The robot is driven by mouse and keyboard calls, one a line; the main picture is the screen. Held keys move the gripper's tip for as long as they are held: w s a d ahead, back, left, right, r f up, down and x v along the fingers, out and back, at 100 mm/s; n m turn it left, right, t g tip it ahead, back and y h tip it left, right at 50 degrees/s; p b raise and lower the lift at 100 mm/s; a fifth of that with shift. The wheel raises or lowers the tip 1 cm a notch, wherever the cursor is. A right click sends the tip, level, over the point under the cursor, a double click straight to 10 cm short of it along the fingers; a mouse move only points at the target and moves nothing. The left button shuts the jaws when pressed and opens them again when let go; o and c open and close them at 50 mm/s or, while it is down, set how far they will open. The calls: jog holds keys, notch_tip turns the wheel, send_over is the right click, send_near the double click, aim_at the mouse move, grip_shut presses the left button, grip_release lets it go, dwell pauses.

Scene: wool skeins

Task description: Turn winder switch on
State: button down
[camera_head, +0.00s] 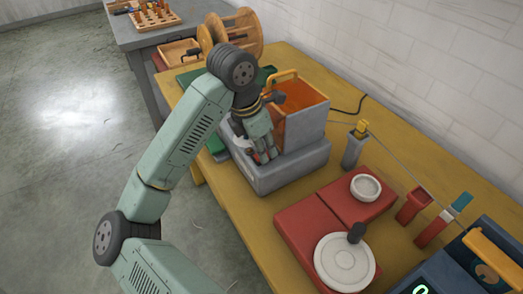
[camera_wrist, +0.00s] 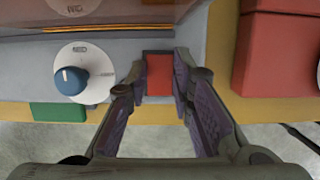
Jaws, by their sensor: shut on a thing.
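The grey machine (camera_head: 290,172) with an orange-lined upper box (camera_head: 303,110) stands on the yellow table. My gripper (camera_head: 266,152) is at its front face, and the arm hides part of that face in the head view. In the wrist view, a red rectangular switch (camera_wrist: 159,75) sits on the grey front. My gripper (camera_wrist: 160,80) has its fingertips on either side of this switch and is shut on it. To its left is a blue knob (camera_wrist: 70,80) on a white round dial (camera_wrist: 97,60). The switch's on or off position cannot be read.
A red unit with a white disc (camera_head: 345,262) and a small white bowl (camera_head: 366,187) stands to the right of the machine. A grey post (camera_head: 354,150) is behind it. Wooden reels (camera_head: 243,32) stand at the back. A green block (camera_wrist: 58,112) lies below the dial.

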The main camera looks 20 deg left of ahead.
jog(key=shift+w+d+f+g+y+b, duration=0.1)
jog(key=shift+w+d+g+y+b, duration=0.05)
jog(key=shift+g+y+b, duration=0.3)
jog(key=shift+w+d+g+y+b, duration=0.1)
jog(key=shift+d+g+y+b, duration=0.1)
jog(key=shift+g+y, duration=0.25)
jog(key=c, duration=1.4)
grip_release()
jog(key=shift+a, duration=0.1)
notch_tip(320, 180, up, 12)
jog(key=shift+s+a, duration=0.1)
